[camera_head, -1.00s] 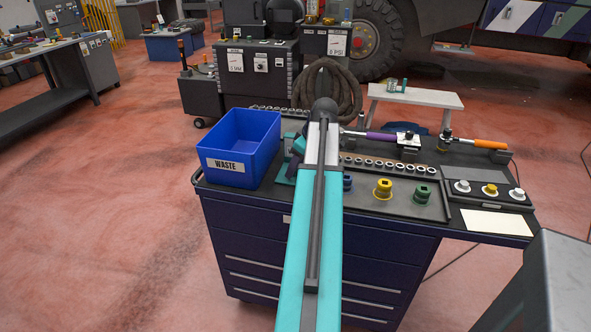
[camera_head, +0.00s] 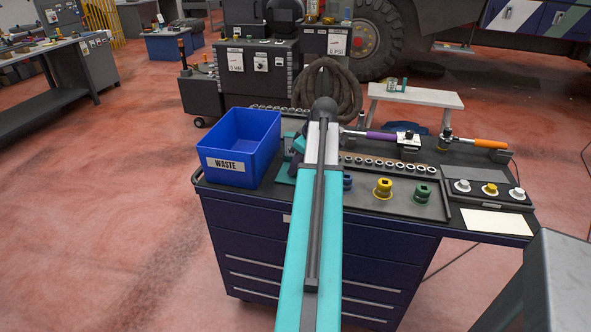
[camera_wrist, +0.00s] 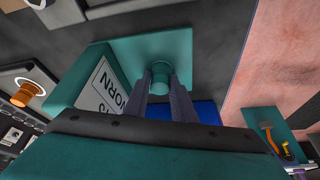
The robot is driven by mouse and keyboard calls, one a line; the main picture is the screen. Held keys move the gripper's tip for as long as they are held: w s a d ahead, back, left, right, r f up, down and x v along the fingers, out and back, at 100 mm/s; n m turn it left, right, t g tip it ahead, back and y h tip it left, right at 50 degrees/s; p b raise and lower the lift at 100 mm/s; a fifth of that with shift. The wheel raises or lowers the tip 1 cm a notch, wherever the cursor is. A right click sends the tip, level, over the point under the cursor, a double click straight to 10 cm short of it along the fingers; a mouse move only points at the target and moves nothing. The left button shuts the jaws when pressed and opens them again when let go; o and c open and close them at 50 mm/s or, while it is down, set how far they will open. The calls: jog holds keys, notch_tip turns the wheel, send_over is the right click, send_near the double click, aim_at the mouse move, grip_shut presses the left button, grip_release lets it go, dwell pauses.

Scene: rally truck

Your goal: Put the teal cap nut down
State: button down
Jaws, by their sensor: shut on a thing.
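In the wrist view, my gripper (camera_wrist: 162,88) is shut on the teal cap nut (camera_wrist: 160,69). The nut sits between the two dark fingertips, in front of a flat teal plate (camera_wrist: 120,50). I cannot tell whether the nut touches the plate. In the head view, teal parts (camera_head: 299,145) show on the dark bench left of my arm. The arm hides the nut and most of the gripper there.
A blue bin marked "WASTE" (camera_head: 240,140) stands close by on the left. A dark tray (camera_head: 408,208) with a yellow piece (camera_head: 383,188) and a green piece (camera_head: 422,194) lies on the right. Behind it is a row of sockets (camera_head: 385,164).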

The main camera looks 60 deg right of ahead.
jog(key=shift+r, duration=0.15)
jog(key=shift+r+b, duration=0.35)
jog(key=shift+r, duration=1.35)
jog(key=s+a+r+b, duration=0.1)
jog(key=s+a, duration=0.8)
jog(key=s, duration=0.4)
jog(key=shift+a+r+b, duration=0.2)
jog(key=shift+a+b, duration=0.1)
jog(key=shift+b, duration=0.1)
jog(key=shift+w, duration=0.15)
jog(key=w+a, duration=0.9)
jog(key=w, duration=0.5)
jog(key=w+a, duration=1)
jog(key=w, duration=0.4)
jog(key=w+a, duration=0.4)
jog(key=a, duration=0.6)
jog(key=w+a, duration=0.5)
jog(key=a, duration=0.5)
jog(key=w+a, duration=0.4)
jog(key=a, duration=0.6)
jog(key=shift+w, duration=0.25)
